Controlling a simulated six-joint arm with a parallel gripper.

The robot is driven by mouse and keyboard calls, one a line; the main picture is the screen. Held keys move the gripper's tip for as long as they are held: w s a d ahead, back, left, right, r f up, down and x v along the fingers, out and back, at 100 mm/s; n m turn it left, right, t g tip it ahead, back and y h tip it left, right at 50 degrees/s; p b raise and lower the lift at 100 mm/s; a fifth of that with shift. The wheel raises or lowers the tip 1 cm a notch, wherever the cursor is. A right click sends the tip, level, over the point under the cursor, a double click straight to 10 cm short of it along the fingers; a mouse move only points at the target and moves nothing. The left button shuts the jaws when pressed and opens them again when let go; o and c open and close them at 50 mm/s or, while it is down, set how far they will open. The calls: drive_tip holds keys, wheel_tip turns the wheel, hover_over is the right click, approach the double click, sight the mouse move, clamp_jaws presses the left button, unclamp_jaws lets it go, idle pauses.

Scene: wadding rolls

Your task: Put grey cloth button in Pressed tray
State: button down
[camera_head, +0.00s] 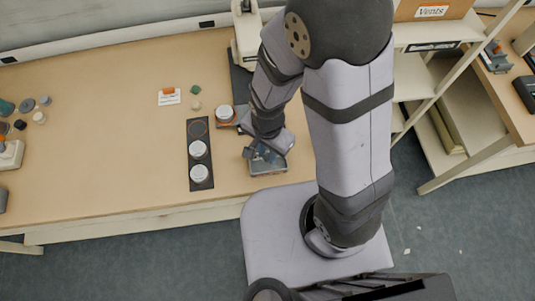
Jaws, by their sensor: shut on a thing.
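My gripper (262,152) is at the right of the table, pointing down just over a small grey tray (270,171) near the front edge. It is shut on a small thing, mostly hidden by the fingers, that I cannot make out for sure. I cannot read a label on the tray, so I cannot tell if it is the Pressed tray. Grey round pieces (27,105) lie at the far left of the table; I cannot tell whether one is a cloth button.
A black strip (200,183) with white round pieces lies left of the gripper. Behind it are a round white-topped pot (224,114), a green piece (196,89) and a white card (169,97). A cream machine (247,38) stands at the back. The table's left middle is clear.

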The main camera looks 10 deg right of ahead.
sight(267, 156)
drive_tip(key=shift+f, duration=1.25)
drive_tip(key=shift+f, duration=0.1)
drive_tip(key=c, duration=1.6)
unclamp_jaws()
drive_tip(key=shift+o, duration=0.2)
wheel_tip(267, 156, up, 12)
